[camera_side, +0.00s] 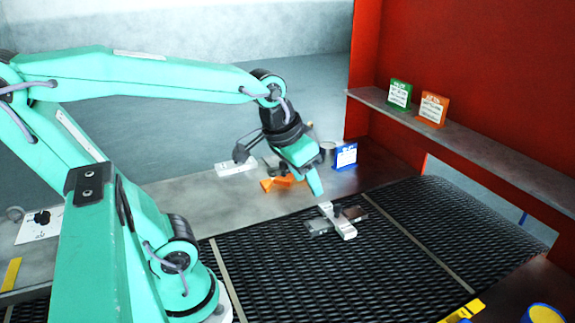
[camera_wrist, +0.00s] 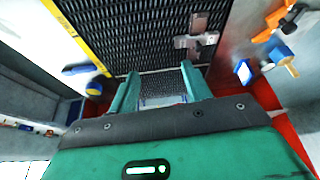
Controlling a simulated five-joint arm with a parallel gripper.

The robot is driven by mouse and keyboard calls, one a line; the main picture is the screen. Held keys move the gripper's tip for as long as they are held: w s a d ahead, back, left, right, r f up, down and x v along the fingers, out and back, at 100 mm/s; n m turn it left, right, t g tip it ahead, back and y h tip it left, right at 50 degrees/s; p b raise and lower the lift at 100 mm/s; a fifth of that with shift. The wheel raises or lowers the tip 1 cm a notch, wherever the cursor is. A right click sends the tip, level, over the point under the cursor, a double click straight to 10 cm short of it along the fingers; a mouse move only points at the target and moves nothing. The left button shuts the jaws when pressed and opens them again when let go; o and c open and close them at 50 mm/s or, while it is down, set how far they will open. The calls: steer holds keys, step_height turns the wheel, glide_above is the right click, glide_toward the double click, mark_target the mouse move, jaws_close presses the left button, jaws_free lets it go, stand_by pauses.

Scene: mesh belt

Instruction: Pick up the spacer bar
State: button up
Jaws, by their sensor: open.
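A pale grey bar (camera_side: 342,227) lies on the black mesh belt (camera_side: 375,275), crossing a darker grey piece (camera_side: 319,226). I cannot tell for sure which of the two is the spacer bar. In the wrist view, the crossed pieces (camera_wrist: 197,28) lie at the upper right, beyond the right finger. My gripper (camera_side: 319,194) points down just above and behind the crossed pieces in the side view. In the wrist view, my gripper (camera_wrist: 160,72) has its two fingers apart with only belt mesh between them. It holds nothing.
A red wall with a shelf (camera_side: 460,145) bounds the right. A blue and yellow object (camera_side: 543,313) sits at the front right. The belt's front is clear.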

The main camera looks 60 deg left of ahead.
steer(key=w+a+f+n+g, duration=0.1)
steer(key=w+a+f, duration=0.2)
steer(key=w, duration=0.2)
steer(key=w+a+f+n+g, duration=0.1)
steer(key=w+a+f+g, duration=0.15)
steer(key=w, duration=0.35)
steer(key=n+g, duration=0.1)
steer(key=n, duration=0.1)
glide_above(338, 206)
steer(key=f, duration=0.6)
steer(key=s+f, duration=0.1)
steer(key=f, duration=0.2)
steer(key=shift+d+f, duration=0.25)
steer(key=shift+d, duration=0.1)
steer(key=shift+w+f, duration=0.1)
steer(key=shift+f, duration=1.15)
steer(key=shift+w+a+f, duration=0.15)
steer(key=shift+f, duration=0.75)
steer(key=shift+w+a+f, duration=0.1)
steer(key=shift+w+f, duration=0.05)
steer(key=shift+f, duration=1.55)
steer(key=shift+c, duration=0.4)
jaws_close()
